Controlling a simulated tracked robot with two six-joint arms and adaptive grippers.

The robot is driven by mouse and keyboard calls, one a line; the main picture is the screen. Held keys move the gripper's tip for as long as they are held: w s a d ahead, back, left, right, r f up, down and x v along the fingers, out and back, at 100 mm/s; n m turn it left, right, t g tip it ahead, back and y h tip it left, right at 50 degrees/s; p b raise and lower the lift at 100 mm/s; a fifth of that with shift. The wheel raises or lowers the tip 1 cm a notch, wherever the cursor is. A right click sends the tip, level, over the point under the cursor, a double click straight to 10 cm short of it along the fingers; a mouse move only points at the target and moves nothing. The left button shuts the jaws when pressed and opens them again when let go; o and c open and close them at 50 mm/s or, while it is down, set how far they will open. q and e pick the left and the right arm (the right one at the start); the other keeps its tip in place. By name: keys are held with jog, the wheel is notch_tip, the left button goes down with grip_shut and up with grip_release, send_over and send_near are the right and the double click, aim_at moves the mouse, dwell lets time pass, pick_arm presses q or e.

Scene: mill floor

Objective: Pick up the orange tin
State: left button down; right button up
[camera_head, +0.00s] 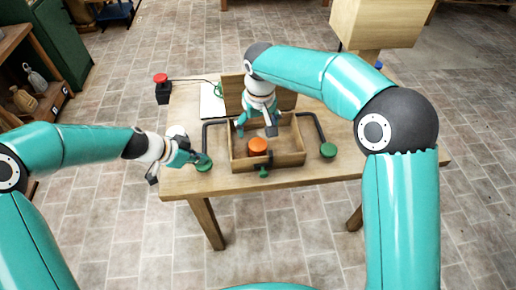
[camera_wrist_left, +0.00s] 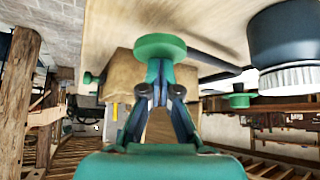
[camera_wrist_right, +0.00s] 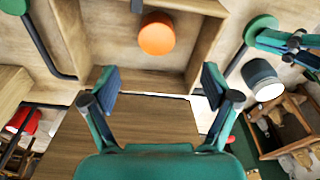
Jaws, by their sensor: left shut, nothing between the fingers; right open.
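The orange tin (camera_head: 258,145) stands inside an open wooden box (camera_head: 285,160) on the table, near the box's front wall. It shows in the right wrist view (camera_wrist_right: 157,33) as a round orange top, ahead of the fingers and apart from them. My right gripper (camera_head: 256,130) is over the back part of the box, open and empty; its two spread fingers show in the right wrist view (camera_wrist_right: 160,82). My left gripper (camera_head: 196,158) is shut and empty, with its fingertips at a green disc (camera_wrist_left: 160,46) left of the box; whether they touch it I cannot tell.
Dark bent bars with green discs flank the box; the right disc (camera_head: 328,150) is clear of both grippers. The box's raised lid (camera_head: 229,92) stands behind it. A red button (camera_head: 160,78) is at the table's back left. The table (camera_head: 345,168) is bare at front right.

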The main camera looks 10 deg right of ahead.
aim_at(258, 145)
jog(key=f, duration=0.6)
jog(key=shift+w, duration=0.3)
jog(key=shift+w+d+f, duration=0.1)
jog(key=shift+w+f, duration=0.15)
jog(key=shift+f, duration=1.05)
jog(key=shift+w+d+f, duration=0.1)
jog(key=shift+w+f, duration=0.1)
jog(key=shift+f, duration=1.1)
jog(key=c, duration=1.3)
